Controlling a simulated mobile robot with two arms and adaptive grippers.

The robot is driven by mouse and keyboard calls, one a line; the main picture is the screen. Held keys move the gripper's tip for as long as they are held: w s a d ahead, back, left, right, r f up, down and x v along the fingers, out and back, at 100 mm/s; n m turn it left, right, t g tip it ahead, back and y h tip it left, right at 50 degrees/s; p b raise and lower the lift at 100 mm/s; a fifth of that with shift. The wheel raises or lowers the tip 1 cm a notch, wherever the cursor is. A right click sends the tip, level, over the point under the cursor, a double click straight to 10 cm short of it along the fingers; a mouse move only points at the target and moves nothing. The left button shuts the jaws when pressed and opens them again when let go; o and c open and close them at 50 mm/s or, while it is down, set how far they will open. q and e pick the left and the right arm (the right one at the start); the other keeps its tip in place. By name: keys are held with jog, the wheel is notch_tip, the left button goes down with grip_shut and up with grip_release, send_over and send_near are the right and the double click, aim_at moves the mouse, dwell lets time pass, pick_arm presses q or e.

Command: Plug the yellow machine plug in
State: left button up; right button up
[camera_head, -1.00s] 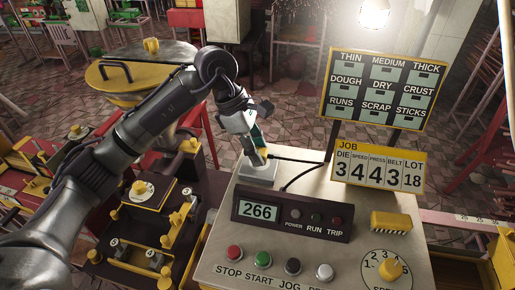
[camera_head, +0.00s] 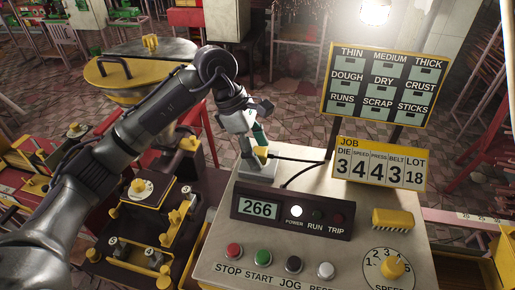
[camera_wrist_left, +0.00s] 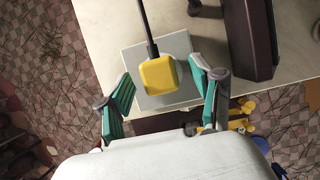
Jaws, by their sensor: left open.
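The yellow plug (camera_wrist_left: 158,76) sits on a light grey square socket plate (camera_wrist_left: 184,47) at the back left corner of the control console. Its black cable leads off from it. In the head view the plug (camera_head: 262,152) is partly hidden by my left gripper (camera_head: 255,146). In the left wrist view my left gripper (camera_wrist_left: 160,90) is open, with one green-padded finger on each side of the plug and gaps between. The POWER lamp (camera_head: 296,211) on the console glows white. My right gripper is not in view.
The console (camera_head: 225,255) carries a display reading 266, several push buttons, a speed dial (camera_head: 394,267) and a yellow block (camera_head: 393,219). A job board (camera_head: 380,166) and a larger sign (camera_head: 385,85) stand behind. Yellow-and-black machinery (camera_head: 150,190) is at left.

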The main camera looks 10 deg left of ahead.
pick_arm(q)
jog(key=v, duration=1.2)
jog(key=shift+f, duration=0.1)
